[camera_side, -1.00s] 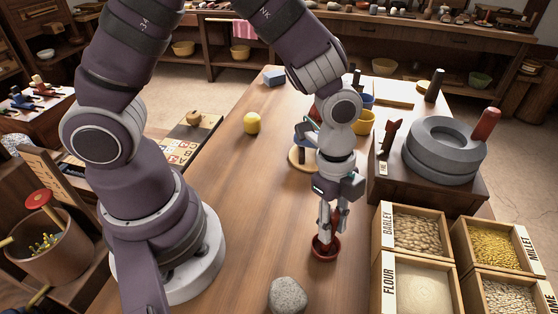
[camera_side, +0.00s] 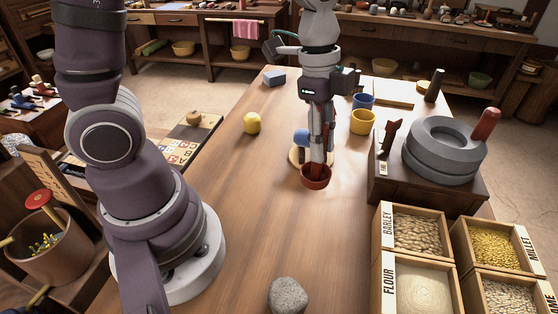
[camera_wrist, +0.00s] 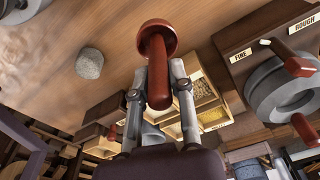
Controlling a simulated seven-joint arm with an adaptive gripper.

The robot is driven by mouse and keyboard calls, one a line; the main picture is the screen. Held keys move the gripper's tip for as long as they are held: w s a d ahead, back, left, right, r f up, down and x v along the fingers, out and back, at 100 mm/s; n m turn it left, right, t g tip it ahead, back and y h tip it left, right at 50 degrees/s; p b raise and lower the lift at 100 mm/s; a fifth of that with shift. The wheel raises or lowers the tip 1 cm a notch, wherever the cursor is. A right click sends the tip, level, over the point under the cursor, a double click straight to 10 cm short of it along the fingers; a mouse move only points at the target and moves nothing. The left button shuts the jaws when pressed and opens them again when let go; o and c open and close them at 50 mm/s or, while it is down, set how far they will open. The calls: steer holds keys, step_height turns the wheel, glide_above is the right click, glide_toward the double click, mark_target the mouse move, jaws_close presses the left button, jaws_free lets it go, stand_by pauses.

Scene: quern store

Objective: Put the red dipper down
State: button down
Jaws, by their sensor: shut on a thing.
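The red dipper (camera_side: 316,178) has a small round cup at the bottom and an upright handle. My gripper (camera_side: 319,158) is shut on its handle from above, fingers pointing down. In the wrist view the dipper's round red end (camera_wrist: 157,36) and its red-brown handle lie between the fingertips of my gripper (camera_wrist: 161,66). I cannot tell whether the cup touches the wooden table (camera_side: 240,200).
A blue item (camera_side: 300,138) is by the board, partly behind my gripper. Blue (camera_side: 363,101) and yellow (camera_side: 363,122) cups stand to the right, beside the stone quern (camera_side: 440,150). A grey stone (camera_side: 288,295) and grain boxes (camera_side: 415,232) are in front.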

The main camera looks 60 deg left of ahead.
steer(key=s+a+f+n+t+y, duration=0.1)
steer(key=s+a+n, duration=0.4)
steer(key=a, duration=0.5)
steer(key=s+a+f+n, duration=0.1)
steer(key=s+a+n, duration=0.2)
steer(key=a+n, duration=0.6)
steer(key=shift+m, duration=0.5)
steer(key=f, duration=0.2)
steer(key=a+f, duration=0.1)
steer(key=f, duration=0.4)
steer(key=shift+s+a+f, duration=0.25)
steer(key=shift+s+a, duration=0.05)
steer(key=c, duration=1.4)
jaws_free()
steer(key=shift+f, duration=0.1)
steer(key=shift+c, duration=0.2)
steer(key=o, duration=0.4)
